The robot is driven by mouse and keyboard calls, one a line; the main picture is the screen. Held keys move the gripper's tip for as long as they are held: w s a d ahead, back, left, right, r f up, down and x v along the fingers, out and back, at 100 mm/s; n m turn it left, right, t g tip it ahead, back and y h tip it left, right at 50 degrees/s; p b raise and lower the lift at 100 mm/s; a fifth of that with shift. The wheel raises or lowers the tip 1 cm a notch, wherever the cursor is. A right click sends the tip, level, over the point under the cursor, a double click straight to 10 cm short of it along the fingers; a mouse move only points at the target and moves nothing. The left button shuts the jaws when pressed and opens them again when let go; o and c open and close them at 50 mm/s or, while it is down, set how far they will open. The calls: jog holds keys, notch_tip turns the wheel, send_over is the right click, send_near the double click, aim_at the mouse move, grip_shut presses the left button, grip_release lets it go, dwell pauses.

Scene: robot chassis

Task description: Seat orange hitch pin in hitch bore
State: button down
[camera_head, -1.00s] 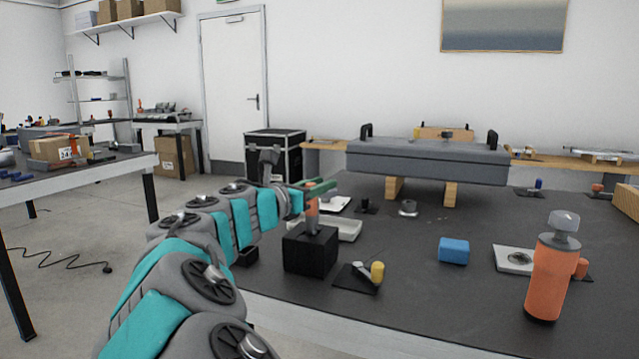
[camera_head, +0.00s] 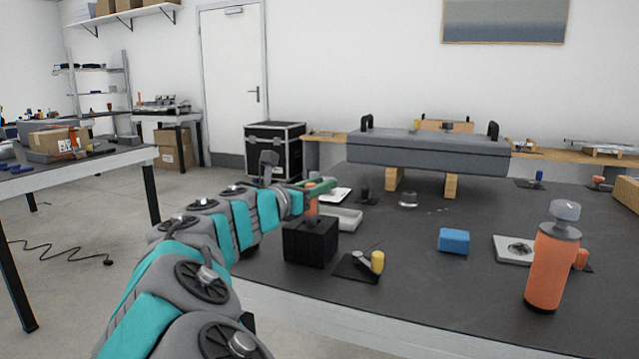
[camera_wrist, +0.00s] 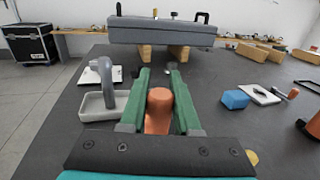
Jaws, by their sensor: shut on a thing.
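The orange hitch pin (camera_head: 311,207) is upright between the green fingers of my gripper (camera_head: 320,186). In the wrist view, its rounded orange top (camera_wrist: 159,108) sits between the two green fingers (camera_wrist: 160,92), which are shut on it. A black block (camera_head: 310,242) stands on the bench directly below the pin in the head view. The pin's lower end meets the block's top there. The bore itself is hidden, so I cannot tell how deep the pin sits.
A pale tray (camera_head: 346,220) lies behind the block. A black plate (camera_head: 352,268) with a yellow knob (camera_head: 377,261) is close to its right. A blue block (camera_head: 453,240) and an orange bottle-like cylinder (camera_head: 553,268) stand farther right. A large grey slab (camera_head: 425,152) rests on wooden supports behind.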

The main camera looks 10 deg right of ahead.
jog(key=shift+f, duration=0.65)
jog(key=c, duration=0.5)
grip_release()
jog(key=shift+c, duration=0.2)
jog(key=v, duration=0.8)
jog(key=shift+b, duration=0.4)
